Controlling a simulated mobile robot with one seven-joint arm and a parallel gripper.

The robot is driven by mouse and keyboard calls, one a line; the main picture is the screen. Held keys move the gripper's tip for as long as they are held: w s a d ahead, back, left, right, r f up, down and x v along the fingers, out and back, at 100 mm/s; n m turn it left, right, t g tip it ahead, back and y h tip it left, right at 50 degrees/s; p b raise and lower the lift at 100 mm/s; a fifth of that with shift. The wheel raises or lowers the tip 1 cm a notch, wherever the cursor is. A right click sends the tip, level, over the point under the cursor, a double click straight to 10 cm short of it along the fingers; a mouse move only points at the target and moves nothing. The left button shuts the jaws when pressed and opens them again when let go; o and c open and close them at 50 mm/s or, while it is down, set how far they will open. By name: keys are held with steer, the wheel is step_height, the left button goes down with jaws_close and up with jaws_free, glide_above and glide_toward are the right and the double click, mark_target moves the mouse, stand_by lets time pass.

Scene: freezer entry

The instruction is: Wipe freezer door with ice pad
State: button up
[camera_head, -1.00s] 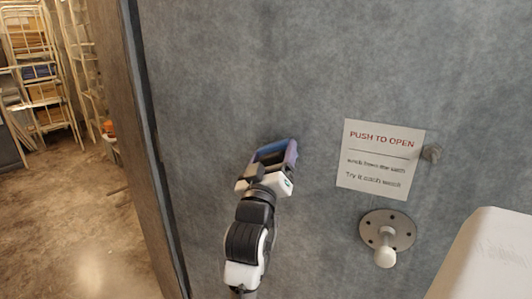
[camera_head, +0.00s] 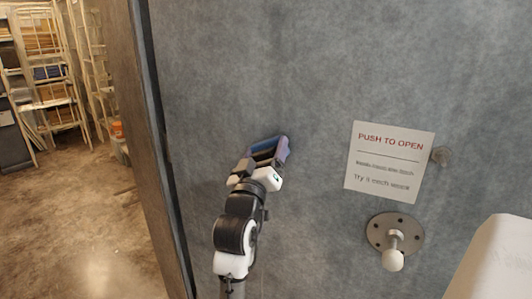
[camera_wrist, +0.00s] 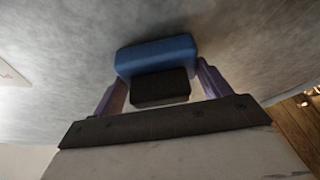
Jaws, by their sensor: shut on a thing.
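The freezer door (camera_head: 320,70) is a large grey-blue mottled panel that fills most of the head view. My gripper (camera_head: 273,150) is close to the door, left of the sign. In the wrist view, my gripper (camera_wrist: 160,88) has its two purple fingers on either side of a pad with a blue part (camera_wrist: 157,54) and a black block (camera_wrist: 160,87). The gripper is shut on the pad's black block. The blue part faces the door surface and appears to be against it; exact contact is hard to tell.
A round metal plate with a white-ended push knob (camera_head: 393,258) sticks out below. Wire shelving (camera_head: 50,75) stands at the far left over open floor (camera_head: 85,220).

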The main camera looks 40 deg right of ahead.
steer(key=shift+a+f, duration=0.25)
steer(key=shift+a, duration=0.05)
steer(key=shift+s+a+r, duration=0.1)
steer(key=shift+s+a, duration=0.25)
steer(key=shift+a, duration=0.4)
steer(key=shift+s+a+f, duration=0.1)
steer(key=shift+s+a, duration=0.25)
steer(key=shift+a, duration=0.45)
steer(key=shift+s+a+r, duration=0.1)
steer(key=shift+s+a, duration=0.25)
steer(key=shift+a, duration=0.4)
steer(key=shift+a, duration=0.1)
steer(key=shift+s+a, duration=0.3)
steer(key=shift+a, duration=0.35)
steer(key=shift+s+a, duration=0.25)
steer(key=shift+a, duration=0.4)
